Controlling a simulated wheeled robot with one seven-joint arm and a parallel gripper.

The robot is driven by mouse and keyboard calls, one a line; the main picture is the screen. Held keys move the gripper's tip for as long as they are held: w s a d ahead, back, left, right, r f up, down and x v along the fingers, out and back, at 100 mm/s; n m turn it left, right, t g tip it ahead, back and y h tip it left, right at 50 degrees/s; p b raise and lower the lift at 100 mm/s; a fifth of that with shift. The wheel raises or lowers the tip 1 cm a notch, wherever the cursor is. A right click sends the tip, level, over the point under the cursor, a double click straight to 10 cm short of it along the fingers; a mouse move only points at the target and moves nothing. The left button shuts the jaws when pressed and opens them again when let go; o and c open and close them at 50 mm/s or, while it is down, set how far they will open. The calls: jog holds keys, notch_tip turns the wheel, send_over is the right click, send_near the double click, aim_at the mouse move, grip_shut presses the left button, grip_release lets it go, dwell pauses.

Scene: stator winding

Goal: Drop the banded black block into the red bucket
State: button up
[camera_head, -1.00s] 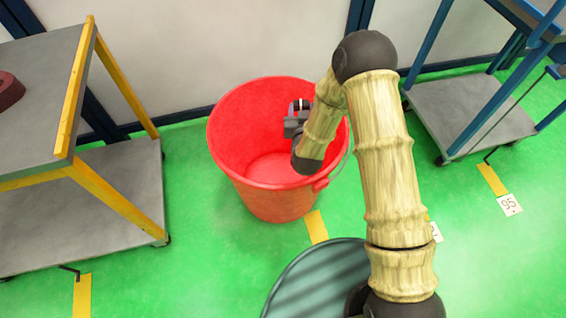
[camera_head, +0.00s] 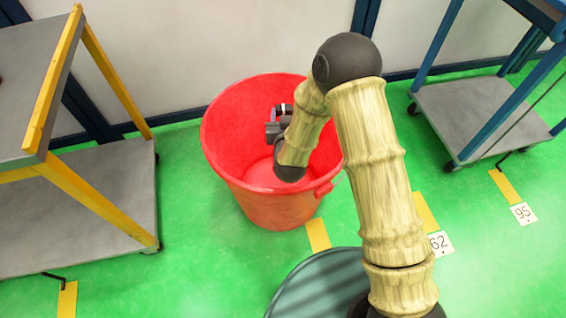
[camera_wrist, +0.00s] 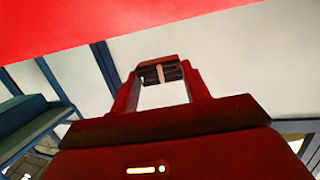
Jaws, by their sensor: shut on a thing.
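The red bucket (camera_head: 278,209) stands on the green floor with its mouth up, in the middle of the head view. My gripper (camera_head: 279,120) is seen against the bucket's inner back wall, within the outline of its mouth. How far it is above or below the rim is hard to tell. It is shut on the banded black block (camera_head: 287,107), a small dark piece with a pale band. In the wrist view the block (camera_wrist: 147,75) sits between the two fingertips of my gripper (camera_wrist: 161,74). The bucket's red wall (camera_wrist: 120,22) fills the top of that view.
A grey shelf cart with yellow posts (camera_head: 97,190) stands left of the bucket. A blue-framed cart (camera_head: 475,112) stands at right. A dark teal round object (camera_head: 305,285) is in front of the bucket. A pale wall (camera_head: 220,45) is behind it.

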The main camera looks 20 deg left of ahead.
jog(key=shift+s+f+b, duration=0.1)
jog(key=shift+f+b, duration=1.45)
jog(key=shift+f, duration=0.9)
jog(key=o, duration=1.1)
jog(key=shift+s, duration=0.1)
jog(key=shift+c, duration=0.2)
jog(key=shift+r, duration=0.15)
notch_tip(320, 180, up, 10)
jog(key=p, duration=0.4)
